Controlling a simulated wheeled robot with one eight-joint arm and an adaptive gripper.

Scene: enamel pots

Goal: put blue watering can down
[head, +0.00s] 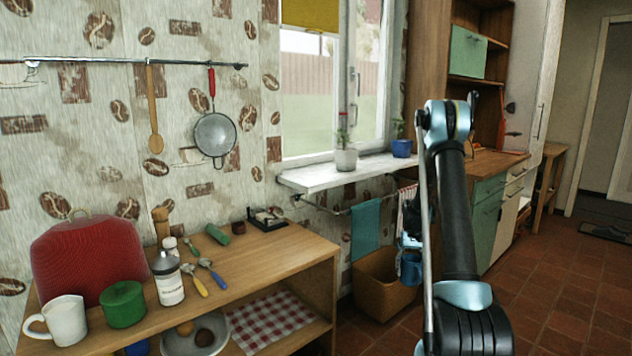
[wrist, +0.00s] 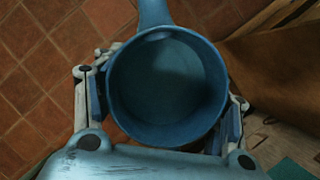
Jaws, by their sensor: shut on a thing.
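A wooden shelf unit (head: 255,262) is further left. A white sill (head: 320,176) holds a potted plant (head: 346,158) and a blue pot (head: 401,148). Red tile floor (head: 560,290) is free on the right.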

